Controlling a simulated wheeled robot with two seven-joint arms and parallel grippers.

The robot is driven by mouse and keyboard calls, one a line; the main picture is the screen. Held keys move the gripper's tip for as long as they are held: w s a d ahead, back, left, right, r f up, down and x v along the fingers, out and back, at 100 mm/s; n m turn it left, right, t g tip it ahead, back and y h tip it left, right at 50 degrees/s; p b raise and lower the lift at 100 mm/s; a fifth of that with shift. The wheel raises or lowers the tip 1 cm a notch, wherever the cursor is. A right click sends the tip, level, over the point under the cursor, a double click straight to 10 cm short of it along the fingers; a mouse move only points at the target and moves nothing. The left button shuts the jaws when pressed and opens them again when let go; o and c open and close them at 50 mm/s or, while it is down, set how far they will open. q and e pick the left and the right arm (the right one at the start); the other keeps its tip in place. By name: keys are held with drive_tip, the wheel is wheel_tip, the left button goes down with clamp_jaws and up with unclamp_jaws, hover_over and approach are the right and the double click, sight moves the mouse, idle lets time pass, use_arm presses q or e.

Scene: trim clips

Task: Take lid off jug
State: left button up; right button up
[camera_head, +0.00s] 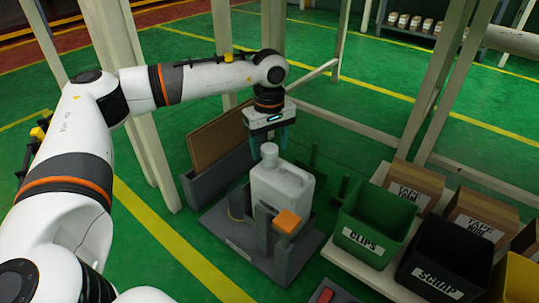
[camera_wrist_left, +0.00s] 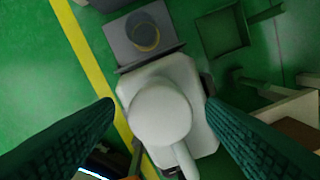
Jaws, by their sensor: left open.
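A white jug (camera_head: 282,189) stands upright on a grey fixture (camera_head: 222,227) in the middle of the head view. Its round pale lid (camera_head: 269,151) is on the neck at the top left of the jug. My left gripper (camera_head: 271,148) points down just above the lid. In the left wrist view the lid (camera_wrist_left: 160,115) lies between my two open green fingers (camera_wrist_left: 160,108), with space on both sides, and the jug body (camera_wrist_left: 195,85) shows below it. The fingers do not appear to touch the lid. My right gripper is not in view.
An orange block (camera_head: 287,221) sits on a post in front of the jug. A green CLIPS bin (camera_head: 367,228), a black SCRAP bin (camera_head: 440,268) and cardboard boxes (camera_head: 413,187) stand on a shelf at right. A brown panel (camera_head: 220,137) leans in a grey holder behind.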

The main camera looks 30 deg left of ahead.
use_arm(q)
drive_tip(key=shift+c, duration=0.6)
drive_tip(key=c, duration=1)
drive_tip(key=shift+o, duration=0.2)
